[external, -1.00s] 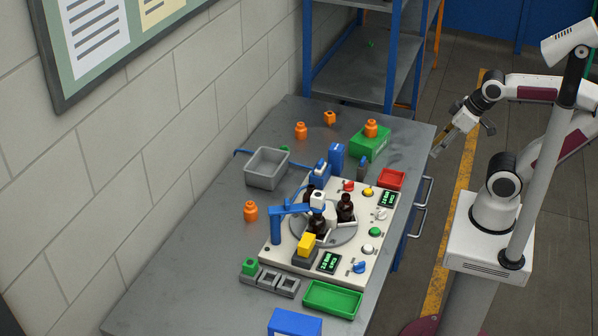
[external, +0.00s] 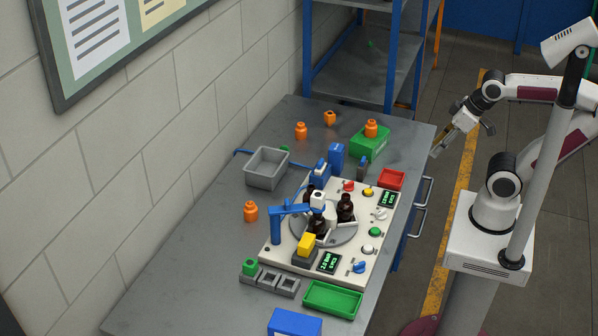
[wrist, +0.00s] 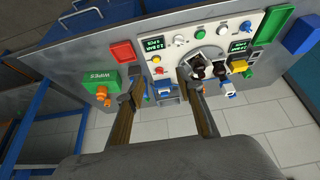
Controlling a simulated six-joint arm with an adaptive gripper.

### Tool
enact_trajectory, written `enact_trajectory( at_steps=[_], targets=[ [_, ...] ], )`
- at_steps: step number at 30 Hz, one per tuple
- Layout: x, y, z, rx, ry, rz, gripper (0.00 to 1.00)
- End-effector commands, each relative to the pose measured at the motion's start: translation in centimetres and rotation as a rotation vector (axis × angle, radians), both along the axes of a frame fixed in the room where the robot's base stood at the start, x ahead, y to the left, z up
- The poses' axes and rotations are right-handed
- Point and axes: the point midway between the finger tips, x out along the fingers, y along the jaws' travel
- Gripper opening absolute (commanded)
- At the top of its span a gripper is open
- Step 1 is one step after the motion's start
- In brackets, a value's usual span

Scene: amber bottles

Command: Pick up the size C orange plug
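Several orange plugs show in the external view: one (external: 301,131) at the back left, one (external: 330,118) at the far back, one (external: 370,129) on top of the green box, and one (external: 250,211) left of the white machine panel. I cannot read any size letters, so I cannot tell which is size C. The wrist view shows the plug on the green box (wrist: 102,92). My gripper (external: 437,153) is in the air beyond the table's right edge, away from all plugs. In the wrist view its two fingers (wrist: 165,110) are apart with nothing between them.
The white panel (external: 285,250) carries a turntable with dark bottles, knobs and a blue arm. A grey bin (external: 265,168), red tray (external: 391,179), green tray (external: 333,299) and grey holder (external: 268,279) stand around it. The table's left front (external: 185,275) is clear.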

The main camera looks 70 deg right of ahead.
Motion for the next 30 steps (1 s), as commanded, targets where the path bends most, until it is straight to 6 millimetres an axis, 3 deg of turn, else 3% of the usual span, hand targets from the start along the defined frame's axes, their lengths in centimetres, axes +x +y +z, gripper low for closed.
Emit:
enact_trajectory(
  at_steps=[6,8,9,21,26,30],
  targets=[
    [0.0,0.0,0.0,0.0,0.0,0.0,0.37],
    [0.0,0.0,0.0,0.0,0.0,0.0,0.5],
    [0.0,0.0,0.0,0.0,0.0,0.0,0.52],
    [0.3,-0.1,0.1,-0.009,-0.003,0.009,0.52],
    [1.7,-0.6,0.6,-0.055,-0.021,0.054,0.52],
    [4.3,-1.5,1.3,-0.139,-0.051,0.137,0.52]
  ],
)
